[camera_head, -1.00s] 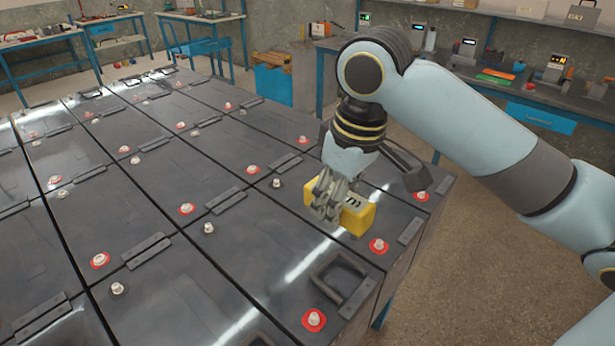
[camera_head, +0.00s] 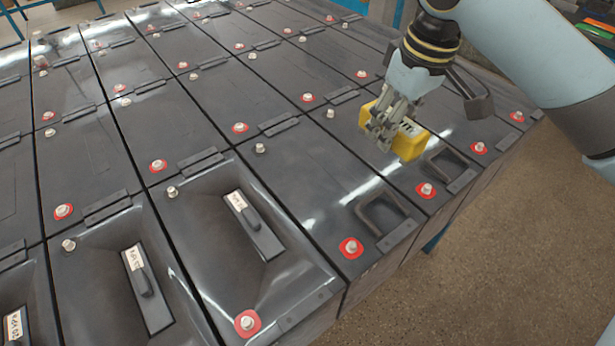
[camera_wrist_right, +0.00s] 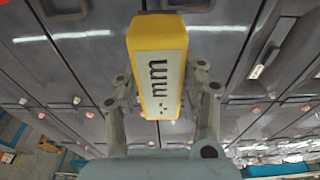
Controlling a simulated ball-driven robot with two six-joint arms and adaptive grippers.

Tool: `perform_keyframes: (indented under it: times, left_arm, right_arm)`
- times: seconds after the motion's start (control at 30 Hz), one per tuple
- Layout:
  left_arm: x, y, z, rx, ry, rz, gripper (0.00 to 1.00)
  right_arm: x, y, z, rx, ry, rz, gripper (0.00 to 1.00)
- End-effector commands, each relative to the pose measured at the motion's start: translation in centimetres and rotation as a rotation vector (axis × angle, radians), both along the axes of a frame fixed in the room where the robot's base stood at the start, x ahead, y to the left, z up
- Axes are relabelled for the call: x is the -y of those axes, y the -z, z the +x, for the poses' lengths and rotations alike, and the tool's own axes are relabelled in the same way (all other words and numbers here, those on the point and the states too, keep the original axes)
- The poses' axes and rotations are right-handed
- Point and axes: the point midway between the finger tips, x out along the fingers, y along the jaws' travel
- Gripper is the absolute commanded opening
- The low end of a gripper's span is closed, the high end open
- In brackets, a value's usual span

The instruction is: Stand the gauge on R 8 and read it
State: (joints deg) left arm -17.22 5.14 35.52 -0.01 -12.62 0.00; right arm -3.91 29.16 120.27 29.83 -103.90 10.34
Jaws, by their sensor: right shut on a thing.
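The gauge is a yellow block (camera_head: 412,146) with a pale face marked "mm". My right gripper (camera_head: 384,132) is shut on it and holds it over the dark battery tops near the right edge of the rows. In the right wrist view the gauge (camera_wrist_right: 157,75) sits between the two fingers, its "mm" face toward the camera. Whether its underside touches a battery is hard to tell. Small white labels, such as one on a front battery (camera_head: 237,201), are too small to read surely, so I cannot pick out R 8. My left gripper is out of view.
Batteries stand in close rows with raised pale terminal posts, several with red rings (camera_head: 350,248), and black carry handles (camera_head: 382,214). Front batteries have sunken tops with upright grips (camera_head: 252,222). Bare floor (camera_head: 480,270) lies to the right.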

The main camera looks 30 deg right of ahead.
Motion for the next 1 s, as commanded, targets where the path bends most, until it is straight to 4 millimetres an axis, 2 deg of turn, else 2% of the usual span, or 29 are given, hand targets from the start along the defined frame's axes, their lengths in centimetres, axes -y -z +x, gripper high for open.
perform_keyframes:
  times: [0.1,0.2,0.43,0.67,0.83,1.0]
  left_arm:
    - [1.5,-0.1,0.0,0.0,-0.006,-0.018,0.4]
    - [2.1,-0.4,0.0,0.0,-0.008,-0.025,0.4]
    - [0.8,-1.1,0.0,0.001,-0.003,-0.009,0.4]
    - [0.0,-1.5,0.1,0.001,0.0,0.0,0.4]
    - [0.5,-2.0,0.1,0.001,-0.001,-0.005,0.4]
    - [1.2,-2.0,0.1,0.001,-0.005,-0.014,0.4]
  right_arm:
    - [-2.1,1.2,1.5,0.0,0.002,0.013,0.0]
    - [-3.9,2.5,2.9,-0.002,0.001,0.014,0.0]
    - [-7.3,5.3,6.0,-0.003,-0.001,0.007,0.0]
    - [-8.2,7.0,6.7,-0.004,-0.002,0.002,0.0]
    - [-8.1,9.5,6.7,-0.003,-0.002,0.001,0.0]
    - [-8.1,10.2,6.8,0.0,-0.002,0.002,0.0]
